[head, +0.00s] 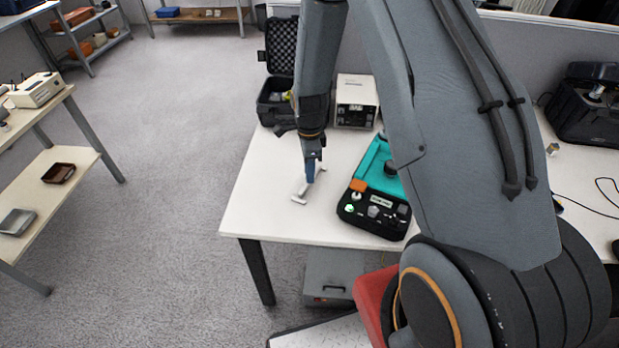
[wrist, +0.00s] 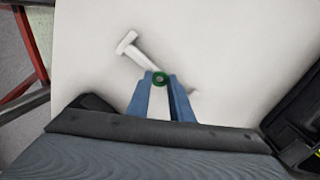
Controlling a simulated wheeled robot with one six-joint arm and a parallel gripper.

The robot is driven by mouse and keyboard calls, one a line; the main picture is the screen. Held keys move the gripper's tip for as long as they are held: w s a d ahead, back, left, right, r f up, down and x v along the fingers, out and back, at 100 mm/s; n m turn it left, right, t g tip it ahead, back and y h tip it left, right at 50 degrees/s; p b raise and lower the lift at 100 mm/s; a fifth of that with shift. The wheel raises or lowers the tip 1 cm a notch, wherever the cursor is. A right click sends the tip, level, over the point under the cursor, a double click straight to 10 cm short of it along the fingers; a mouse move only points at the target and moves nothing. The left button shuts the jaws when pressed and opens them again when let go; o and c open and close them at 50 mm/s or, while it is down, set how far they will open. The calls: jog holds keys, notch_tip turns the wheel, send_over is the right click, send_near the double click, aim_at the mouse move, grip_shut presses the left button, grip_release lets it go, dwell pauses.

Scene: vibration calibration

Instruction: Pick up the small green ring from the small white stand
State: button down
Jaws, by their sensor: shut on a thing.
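The small green ring (wrist: 160,78) shows in the wrist view between the tips of my gripper (wrist: 161,84). My gripper has blue fingers and is shut on the ring. The small white stand (wrist: 128,44) lies beneath and beyond the fingertips in the wrist view, partly hidden by them. In the head view the white stand (head: 300,193) is on the table near its left edge, and my gripper (head: 311,175) is right above it. The ring cannot be made out in the head view. Whether the ring still touches the stand is unclear.
An open black case (head: 276,100) and a beige box instrument (head: 356,100) are at the back. The table's left front area is clear.

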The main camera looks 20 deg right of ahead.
jog(key=shift+r, duration=0.1)
notch_tip(320, 180, up, 14)
dwell(1.3)
